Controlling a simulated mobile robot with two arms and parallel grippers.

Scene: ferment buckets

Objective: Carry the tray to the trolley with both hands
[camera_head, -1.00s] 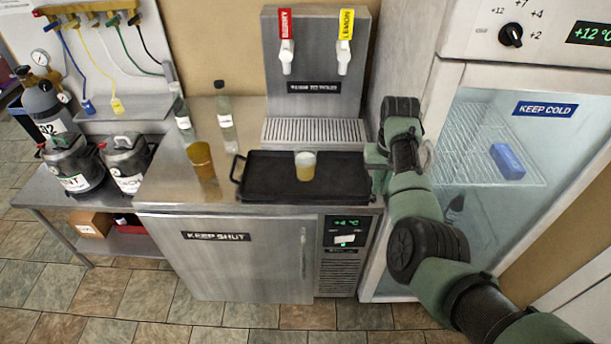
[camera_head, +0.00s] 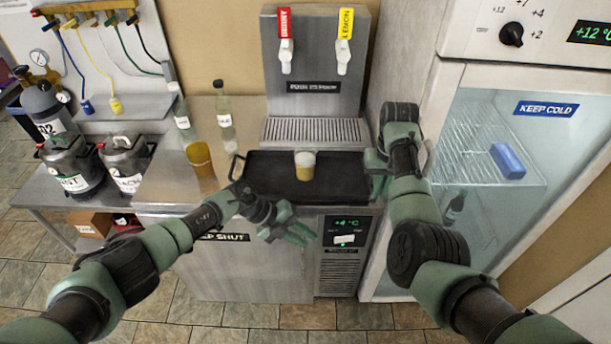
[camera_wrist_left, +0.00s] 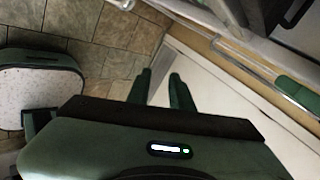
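The black tray (camera_head: 268,183) lies on the steel counter in front of the tap dispenser, with a handle at its left end. A cup of amber drink (camera_head: 305,166) stands upright on it. My left gripper (camera_head: 300,236) is in front of the counter's front face, below the tray's front edge and apart from it. In the left wrist view its two fingers (camera_wrist_left: 161,88) are apart with nothing between them. My right gripper (camera_head: 379,176) is at the tray's right end. It covers that end, and its grip there is hidden. No trolley can be made out.
An amber tumbler (camera_head: 200,159) and two bottles, one of them clear (camera_head: 225,125), stand on the counter left of the tray. A dispenser (camera_head: 315,85) stands behind it. A glass-door cooler (camera_head: 510,170) is at the right. Kegs (camera_head: 75,170) stand at the left.

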